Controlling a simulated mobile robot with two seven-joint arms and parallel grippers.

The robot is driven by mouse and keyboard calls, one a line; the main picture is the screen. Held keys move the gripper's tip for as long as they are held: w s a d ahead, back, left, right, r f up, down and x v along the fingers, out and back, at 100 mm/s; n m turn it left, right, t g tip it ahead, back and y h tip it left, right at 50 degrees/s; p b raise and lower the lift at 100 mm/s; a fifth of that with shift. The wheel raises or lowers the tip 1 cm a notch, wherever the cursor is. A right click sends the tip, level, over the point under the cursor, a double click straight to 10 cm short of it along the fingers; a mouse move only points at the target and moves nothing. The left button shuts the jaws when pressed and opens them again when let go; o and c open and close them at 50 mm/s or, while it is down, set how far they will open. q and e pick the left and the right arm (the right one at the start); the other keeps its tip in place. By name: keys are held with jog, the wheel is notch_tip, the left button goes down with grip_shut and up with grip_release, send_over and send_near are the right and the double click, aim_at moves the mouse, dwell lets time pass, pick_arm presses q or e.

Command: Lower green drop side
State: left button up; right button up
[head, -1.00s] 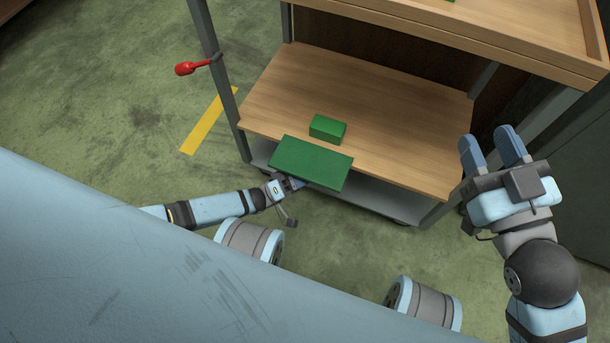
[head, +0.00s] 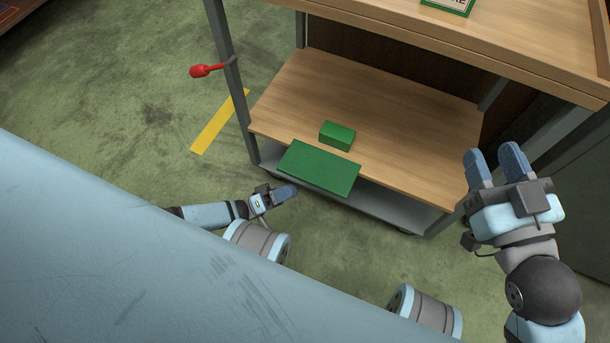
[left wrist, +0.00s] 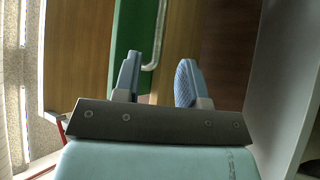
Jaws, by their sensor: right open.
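The green drop side (head: 318,168) shows in the head view as a flat green panel at the front edge of the lower wooden shelf. In the left wrist view a green strip (left wrist: 135,20) with a pale bar handle (left wrist: 154,50) lies beyond my left fingertips. My left gripper (head: 290,191) is just below and left of the panel, apart from it in the head view. My right gripper (head: 494,153) is open and empty at the right, in front of the cart.
A green block (head: 337,135) sits on the lower shelf (head: 410,135) behind the panel. The upper wooden deck (head: 480,45) overhangs it and carries a green-edged sign (head: 448,5).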

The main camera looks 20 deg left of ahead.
pick_arm(q)
jog(key=v, duration=0.6)
dwell(0.4)
